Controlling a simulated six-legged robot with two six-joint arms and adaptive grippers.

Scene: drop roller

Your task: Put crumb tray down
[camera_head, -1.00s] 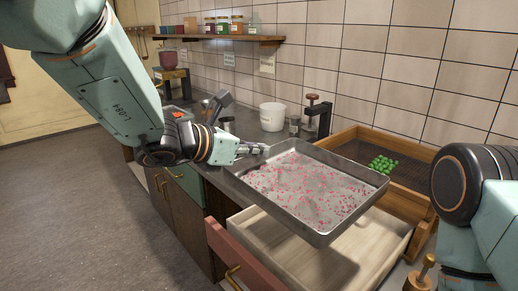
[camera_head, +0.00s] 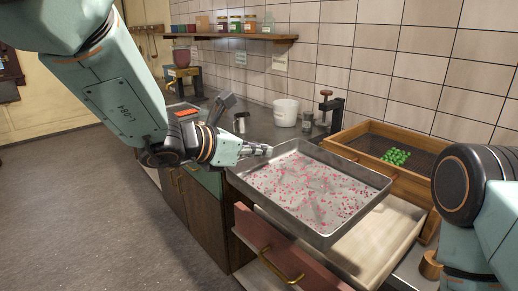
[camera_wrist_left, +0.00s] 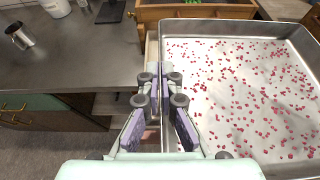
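The crumb tray (camera_head: 318,236) is a shallow grey metal pan strewn with small pink and red crumbs. It is at the middle right of the head view and fills the right of the wrist view (camera_wrist_left: 235,120). My left gripper (camera_head: 266,150) is at the tray's left rim. The tray hangs above an open drawer with a pale wooden surface. My right arm shows at the right edge, but its gripper is out of view.
The open drawer has a reddish front (camera_head: 268,248). A wooden frame with mesh (camera_head: 350,140) holding green pieces (camera_head: 396,156) stands behind the tray. A white bucket (camera_head: 286,112), a metal cup (camera_head: 241,122) and a black clamp (camera_head: 333,110) stand on the grey counter (camera_head: 262,131).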

